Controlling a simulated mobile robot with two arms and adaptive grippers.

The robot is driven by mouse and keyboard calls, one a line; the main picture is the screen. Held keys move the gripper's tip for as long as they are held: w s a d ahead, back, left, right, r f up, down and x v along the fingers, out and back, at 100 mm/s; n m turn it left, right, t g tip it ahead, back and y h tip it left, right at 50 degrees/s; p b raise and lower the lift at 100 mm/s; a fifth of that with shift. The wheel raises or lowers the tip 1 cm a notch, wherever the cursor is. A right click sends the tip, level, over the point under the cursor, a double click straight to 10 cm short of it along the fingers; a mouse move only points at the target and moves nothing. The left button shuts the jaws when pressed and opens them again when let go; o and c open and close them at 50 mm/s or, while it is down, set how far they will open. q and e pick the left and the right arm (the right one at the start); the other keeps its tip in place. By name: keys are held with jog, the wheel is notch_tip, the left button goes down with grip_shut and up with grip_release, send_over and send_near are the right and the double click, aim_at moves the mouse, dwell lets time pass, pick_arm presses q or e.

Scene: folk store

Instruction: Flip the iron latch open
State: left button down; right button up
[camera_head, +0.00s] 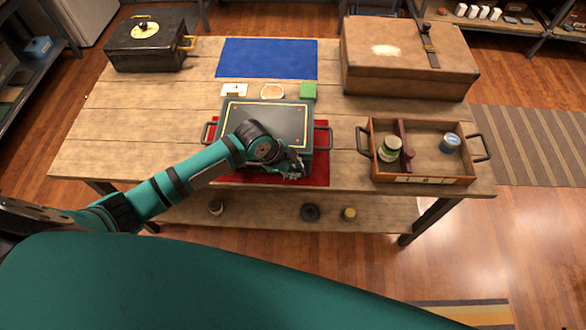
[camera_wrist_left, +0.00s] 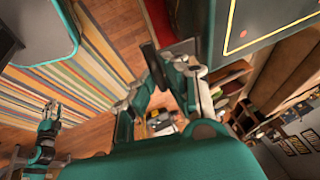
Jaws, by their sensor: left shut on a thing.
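A dark grey box (camera_head: 285,112) with a thin yellow border on its lid and handles at both sides sits closed on the red mat (camera_head: 318,176). Its edge and lid also show at upper right in the left wrist view (camera_wrist_left: 262,22). My left gripper (camera_head: 297,172) is at the front face of the box, right of its middle. In the left wrist view my left gripper (camera_wrist_left: 174,62) is shut on a small grey metal piece (camera_wrist_left: 181,47) at the box front, apparently the iron latch. The arm hides most of the latch area in the head view.
A wooden tray (camera_head: 425,180) with a green-labelled jar and a blue tin stands right. A brown case (camera_head: 408,62), a black box (camera_head: 150,50) and a blue mat (camera_head: 267,57) are at the back. My right gripper (camera_wrist_left: 50,112) hangs over the striped rug.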

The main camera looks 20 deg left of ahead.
pick_arm(q)
jog(key=c, duration=1.4)
grip_release()
jog(key=v, duration=1.2)
jog(key=shift+d, duration=0.1)
